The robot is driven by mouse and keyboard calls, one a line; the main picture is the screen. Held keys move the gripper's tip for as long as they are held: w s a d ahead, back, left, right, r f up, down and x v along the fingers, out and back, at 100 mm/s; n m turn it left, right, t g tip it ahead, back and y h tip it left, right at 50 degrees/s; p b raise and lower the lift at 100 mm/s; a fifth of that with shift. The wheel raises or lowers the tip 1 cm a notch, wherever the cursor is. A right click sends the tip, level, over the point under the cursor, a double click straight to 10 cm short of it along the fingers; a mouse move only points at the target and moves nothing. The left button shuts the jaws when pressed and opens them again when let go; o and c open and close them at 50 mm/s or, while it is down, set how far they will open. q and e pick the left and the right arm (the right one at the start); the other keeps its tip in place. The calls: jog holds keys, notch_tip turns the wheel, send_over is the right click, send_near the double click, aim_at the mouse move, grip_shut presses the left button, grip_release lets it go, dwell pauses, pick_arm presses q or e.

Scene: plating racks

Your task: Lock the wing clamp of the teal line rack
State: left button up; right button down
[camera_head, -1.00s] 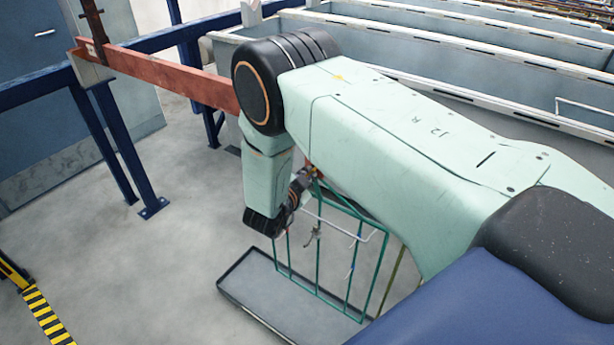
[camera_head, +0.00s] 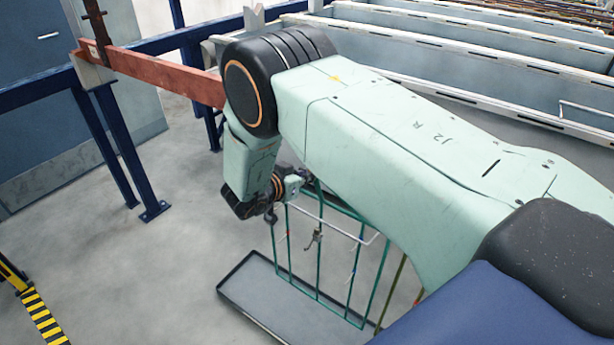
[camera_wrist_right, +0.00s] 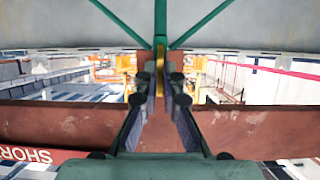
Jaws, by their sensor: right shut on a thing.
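The teal line rack (camera_head: 318,262) is a tall wire frame with several upright rods, below my right forearm in the head view. Small parts hang on it, and a pale bar crosses it. My right gripper (camera_head: 297,184) is at the rack's upper end, partly hidden by my arm. In the right wrist view my gripper (camera_wrist_right: 160,88) is shut on a narrow upright piece where teal bars (camera_wrist_right: 160,38) meet; I take this as the rack's top. I cannot make out the wing clamp. A copper-brown bar (camera_head: 165,72) runs behind my wrist. My left gripper is not in view.
A grey shallow tray (camera_head: 262,306) lies on the floor under the rack. Blue posts (camera_head: 120,150) carry the bar's left end. Long grey tanks (camera_head: 440,55) fill the back right. A yellow-black striped edge (camera_head: 42,315) is at lower left. The floor left of the tray is clear.

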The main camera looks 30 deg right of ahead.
dwell(0.5)
jog(key=c, duration=1.5)
grip_release()
jog(key=v, duration=0.7)
jog(key=shift+a+r, duration=0.15)
jog(key=shift+a, duration=0.1)
jog(key=shift+s, duration=0.1)
